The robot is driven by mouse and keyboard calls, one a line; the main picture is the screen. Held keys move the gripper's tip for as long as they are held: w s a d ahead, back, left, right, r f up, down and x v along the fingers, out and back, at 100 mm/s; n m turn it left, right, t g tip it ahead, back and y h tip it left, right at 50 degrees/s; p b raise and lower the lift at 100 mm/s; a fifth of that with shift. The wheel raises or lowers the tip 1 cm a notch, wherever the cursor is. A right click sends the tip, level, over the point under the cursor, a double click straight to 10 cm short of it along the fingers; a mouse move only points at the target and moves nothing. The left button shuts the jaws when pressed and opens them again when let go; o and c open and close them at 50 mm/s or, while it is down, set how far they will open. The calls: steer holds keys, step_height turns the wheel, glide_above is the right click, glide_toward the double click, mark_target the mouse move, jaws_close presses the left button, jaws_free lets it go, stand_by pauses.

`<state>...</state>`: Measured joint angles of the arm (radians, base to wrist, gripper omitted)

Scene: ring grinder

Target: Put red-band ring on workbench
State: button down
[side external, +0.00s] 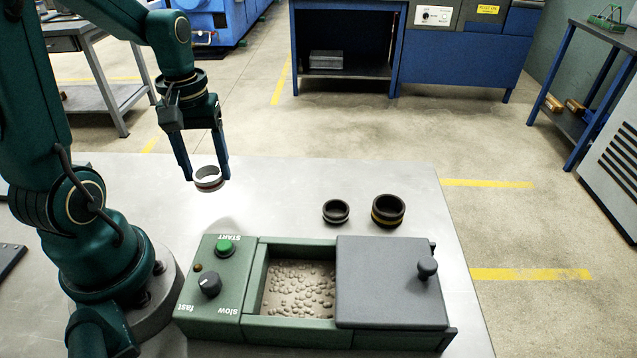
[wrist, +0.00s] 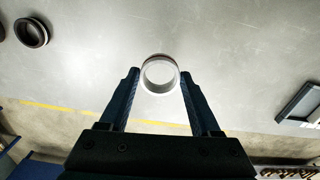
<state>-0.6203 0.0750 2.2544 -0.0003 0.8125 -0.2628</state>
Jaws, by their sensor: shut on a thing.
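The red-band ring (side external: 209,186) is pale metal with a dark reddish band around its outside. My gripper (side external: 206,177) points down and is shut on this ring, with one finger on each side. The ring is held above the grey workbench (side external: 120,185), near its far edge and left of the other rings. In the wrist view the ring (wrist: 159,91) sits between the fingertips of my gripper (wrist: 159,74), its round opening facing the camera.
The green grinder (side external: 250,310) stands at the front, with a START button (side external: 225,247), a knob (side external: 209,284) and an open bin of stones (side external: 300,290). Its grey lid (side external: 385,290) lies to the right. A small dark ring (side external: 336,218) and a larger yellow-band ring (side external: 388,217) stand behind it.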

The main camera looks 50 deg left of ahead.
steer(key=shift+w+d+f, duration=0.85)
steer(key=shift+w+d, duration=0.05)
steer(key=shift+w, duration=0.1)
steer(key=shift+f, duration=2)
steer(key=shift+f, duration=0.1)
steer(key=shift+c, duration=0.5)
jaws_free()
